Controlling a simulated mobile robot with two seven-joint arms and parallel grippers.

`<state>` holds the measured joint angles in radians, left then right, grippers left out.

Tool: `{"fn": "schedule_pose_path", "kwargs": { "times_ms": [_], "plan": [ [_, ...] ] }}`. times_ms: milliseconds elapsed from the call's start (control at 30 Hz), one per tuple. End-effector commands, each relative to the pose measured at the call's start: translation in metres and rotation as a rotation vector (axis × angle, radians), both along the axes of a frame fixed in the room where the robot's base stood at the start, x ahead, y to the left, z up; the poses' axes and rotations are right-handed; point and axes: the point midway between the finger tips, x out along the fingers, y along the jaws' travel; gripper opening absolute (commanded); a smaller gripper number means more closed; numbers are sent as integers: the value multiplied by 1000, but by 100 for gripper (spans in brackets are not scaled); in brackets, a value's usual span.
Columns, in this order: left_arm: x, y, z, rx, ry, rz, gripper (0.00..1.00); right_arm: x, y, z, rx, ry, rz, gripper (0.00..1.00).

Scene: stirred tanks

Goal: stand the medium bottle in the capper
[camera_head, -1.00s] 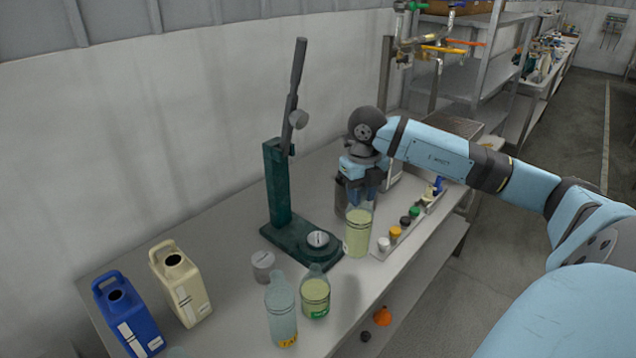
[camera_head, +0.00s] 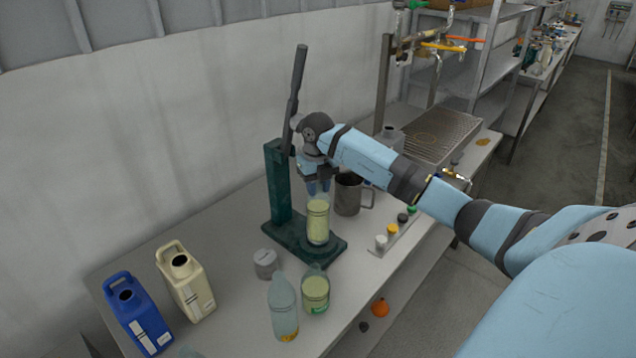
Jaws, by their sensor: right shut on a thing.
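The medium bottle (camera_head: 318,222), clear with pale yellow-green liquid, is upright in my right gripper (camera_head: 318,184). The gripper is shut on its top part and points down. The bottle stands over the base of the dark green capper (camera_head: 279,190), in front of its column. It hides the capper's round pad, and I cannot tell whether its bottom touches it. The capper's long lever (camera_head: 296,85) is raised, and its head is partly behind my wrist. My left gripper is not in view.
A tall bottle (camera_head: 283,308) and a short green-labelled bottle (camera_head: 315,291) stand in front of the capper, beside a grey lidded pot (camera_head: 265,263). Blue (camera_head: 138,318) and cream (camera_head: 186,283) jugs stand left. A metal mug (camera_head: 348,195) and a row of caps (camera_head: 392,230) are right.

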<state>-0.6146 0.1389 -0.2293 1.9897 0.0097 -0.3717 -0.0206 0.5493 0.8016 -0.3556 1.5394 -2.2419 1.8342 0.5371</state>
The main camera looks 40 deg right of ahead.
Motion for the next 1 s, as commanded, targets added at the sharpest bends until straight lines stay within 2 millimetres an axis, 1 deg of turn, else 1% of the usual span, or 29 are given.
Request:
{"fn": "schedule_pose_path", "kwargs": {
  "times_ms": [200, 333, 367, 400, 433, 467, 700, 833, 967, 1000],
  "plan": [
    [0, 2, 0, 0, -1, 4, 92, 0, 0, 0, 0, -4, 0, 0],
    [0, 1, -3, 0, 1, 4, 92, 0, -1, -4, -1, -4, 0, 0],
    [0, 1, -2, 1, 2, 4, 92, 0, 0, -3, -1, -3, 0, 35],
    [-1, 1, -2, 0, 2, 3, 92, 0, 0, -3, -1, -3, 0, 44],
    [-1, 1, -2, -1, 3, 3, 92, 0, 0, -3, -1, -3, 0, 51],
    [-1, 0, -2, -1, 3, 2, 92, 0, 0, -3, -1, -3, 0, 54],
    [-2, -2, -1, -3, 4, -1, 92, 0, 0, -3, 0, -3, 0, 54],
    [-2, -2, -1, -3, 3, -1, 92, 1, -1, 4, -2, -5, 0, 54],
    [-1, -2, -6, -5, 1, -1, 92, 1, -1, 23, -3, -6, 2, 54],
    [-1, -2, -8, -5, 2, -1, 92, 1, -1, 32, -3, -9, 1, 54]
  ]
}}
